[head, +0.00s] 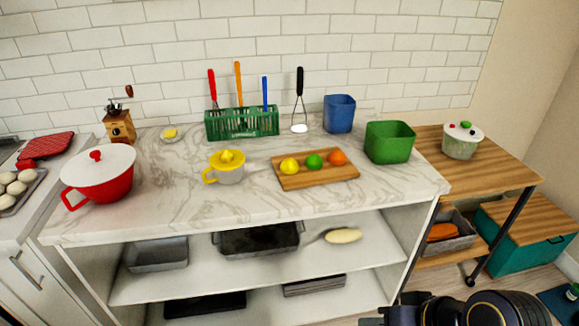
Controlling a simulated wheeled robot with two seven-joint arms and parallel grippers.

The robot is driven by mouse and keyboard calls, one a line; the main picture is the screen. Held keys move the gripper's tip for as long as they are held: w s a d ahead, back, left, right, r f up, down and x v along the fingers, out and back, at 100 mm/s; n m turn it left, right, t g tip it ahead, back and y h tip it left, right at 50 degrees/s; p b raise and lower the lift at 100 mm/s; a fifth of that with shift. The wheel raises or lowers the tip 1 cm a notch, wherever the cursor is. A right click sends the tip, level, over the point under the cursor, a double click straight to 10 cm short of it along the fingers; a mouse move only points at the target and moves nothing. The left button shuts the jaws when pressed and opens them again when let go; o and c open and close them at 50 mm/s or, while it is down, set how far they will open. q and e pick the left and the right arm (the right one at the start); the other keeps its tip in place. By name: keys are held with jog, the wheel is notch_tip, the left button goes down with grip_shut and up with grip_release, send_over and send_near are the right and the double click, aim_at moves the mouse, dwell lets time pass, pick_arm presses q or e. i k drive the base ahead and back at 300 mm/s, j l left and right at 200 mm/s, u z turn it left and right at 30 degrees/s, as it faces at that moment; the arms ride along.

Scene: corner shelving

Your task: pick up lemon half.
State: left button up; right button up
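A small yellow piece that looks like the lemon half (170,133) lies on a pale saucer (171,140) at the back left of the marble counter. A whole-looking yellow lemon (290,166) sits on a wooden board (318,179) with a lime (314,161) and an orange (338,157). A yellow and white citrus juicer (227,167) stands left of the board. My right gripper (374,321) shows only partly at the bottom edge, below and well apart from the counter top; its fingers are too cut off to read. My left gripper is not in view.
A red and white pot (98,175) and a coffee grinder (120,126) stand at left. A green utensil rack (242,123), blue bin (339,113) and green bin (389,142) line the back and right.

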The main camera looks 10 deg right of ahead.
aim_at(288, 165)
jog(key=u, duration=0.7)
jog(key=l+u, duration=1.1)
jog(key=l, duration=0.2)
jog(key=k+l, duration=0.1)
jog(key=l, duration=0.3)
jog(key=l+u, duration=0.1)
jog(key=l, duration=0.25)
jog(key=k+l, duration=0.15)
jog(key=l, duration=0.25)
jog(key=k+l+u, duration=0.1)
jog(key=l, duration=0.25)
